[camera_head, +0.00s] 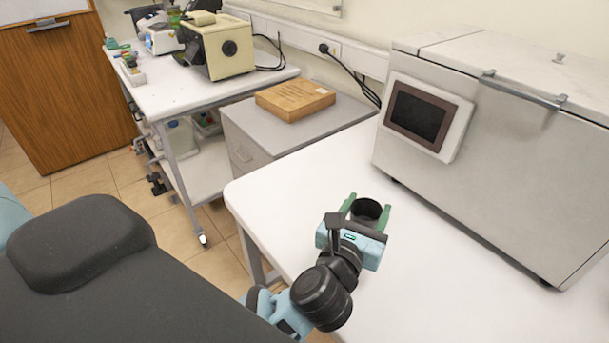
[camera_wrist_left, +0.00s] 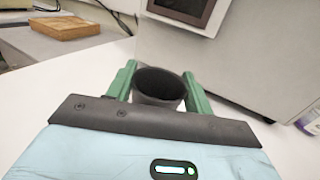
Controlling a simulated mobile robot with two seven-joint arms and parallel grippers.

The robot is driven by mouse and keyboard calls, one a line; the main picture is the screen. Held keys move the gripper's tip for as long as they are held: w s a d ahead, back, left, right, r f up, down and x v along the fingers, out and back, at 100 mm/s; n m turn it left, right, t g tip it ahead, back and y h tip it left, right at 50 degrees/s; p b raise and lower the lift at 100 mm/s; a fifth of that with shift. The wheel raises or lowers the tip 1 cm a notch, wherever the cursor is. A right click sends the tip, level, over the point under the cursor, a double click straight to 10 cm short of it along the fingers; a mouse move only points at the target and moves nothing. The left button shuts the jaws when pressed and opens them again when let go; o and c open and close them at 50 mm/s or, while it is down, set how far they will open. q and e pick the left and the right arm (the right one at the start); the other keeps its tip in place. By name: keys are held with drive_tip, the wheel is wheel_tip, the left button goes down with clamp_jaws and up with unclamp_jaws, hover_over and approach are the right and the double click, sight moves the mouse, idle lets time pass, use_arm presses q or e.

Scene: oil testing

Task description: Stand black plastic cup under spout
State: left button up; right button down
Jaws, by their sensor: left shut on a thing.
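The black plastic cup (camera_head: 367,211) is upright over the white table, its open top facing up. My left gripper (camera_head: 365,209) is shut on it, with a green finger on each side. The cup also shows in the left wrist view (camera_wrist_left: 159,86), between the fingers of the left gripper (camera_wrist_left: 158,88). I cannot tell whether its base touches the table. I cannot make out a spout in either view. My right gripper is not in view.
A large grey machine (camera_head: 495,150) with a dark screen (camera_head: 418,112) stands behind the cup on the white table (camera_head: 440,275). A wooden box (camera_head: 295,98) lies on a grey cabinet at the back. A cart (camera_head: 185,95) holds a cream device (camera_head: 222,45). The table around the cup is clear.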

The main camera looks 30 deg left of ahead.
use_arm(q)
drive_tip(key=s+a+f+h, duration=0.1)
drive_tip(key=s+a+f, duration=0.3)
drive_tip(key=s+a, duration=0.3)
drive_tip(key=shift+s+a+f+m, duration=0.15)
drive_tip(key=shift+s+a+m, duration=0.2)
drive_tip(key=shift+s, duration=0.5)
drive_tip(key=shift+d, duration=0.1)
